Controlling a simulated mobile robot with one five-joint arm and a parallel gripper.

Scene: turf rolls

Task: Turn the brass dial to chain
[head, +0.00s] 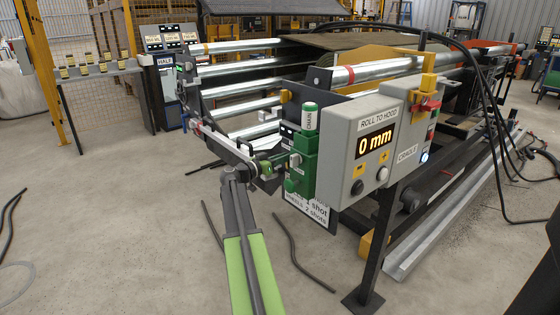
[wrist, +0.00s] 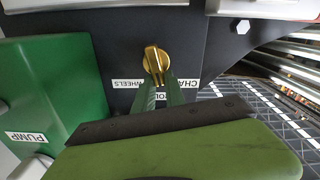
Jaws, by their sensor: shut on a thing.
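The brass dial (wrist: 155,59) sits on a dark panel (wrist: 130,45) in the wrist view. The dial's grip bar stands nearly upright in the wrist view, between the two side labels. In the head view my gripper (head: 268,164) reaches the machine's side; the dial cannot be made out there.
A green pump box (wrist: 60,85) stands close at left in the wrist view; in the head view the green housing (head: 303,165) is right of my gripper. A grey ROLL TO HOOD box (head: 365,145) reads 0 mm. Hoses lie on the floor.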

